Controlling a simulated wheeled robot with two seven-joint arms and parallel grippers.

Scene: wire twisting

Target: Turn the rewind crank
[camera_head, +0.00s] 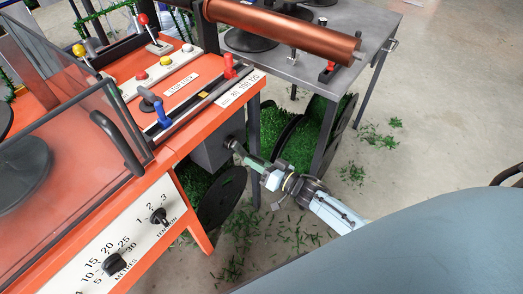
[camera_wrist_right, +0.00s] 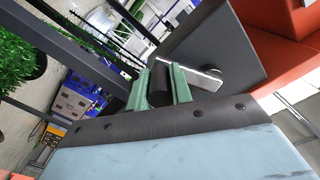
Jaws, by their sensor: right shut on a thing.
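The rewind crank sits on the side of a dark grey box (camera_head: 212,150) under the orange machine's right end. In the right wrist view its silver crank arm (camera_wrist_right: 203,79) runs from a round hub on the box to a black handle (camera_wrist_right: 160,86). My right gripper (camera_head: 243,155) is at the crank, with its green fingers (camera_wrist_right: 159,88) on both sides of the black handle and shut on it. In the head view the gripper hides most of the crank. My left gripper is not in view.
The orange machine (camera_head: 185,141) fills the left, with dials, coloured knobs and a clear guard. A grey metal table (camera_head: 345,30) with a copper roller (camera_head: 285,30) stands behind. A dark reel disc (camera_head: 222,197) and green tinsel (camera_head: 300,140) lie near my right arm. Floor at right is mostly clear.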

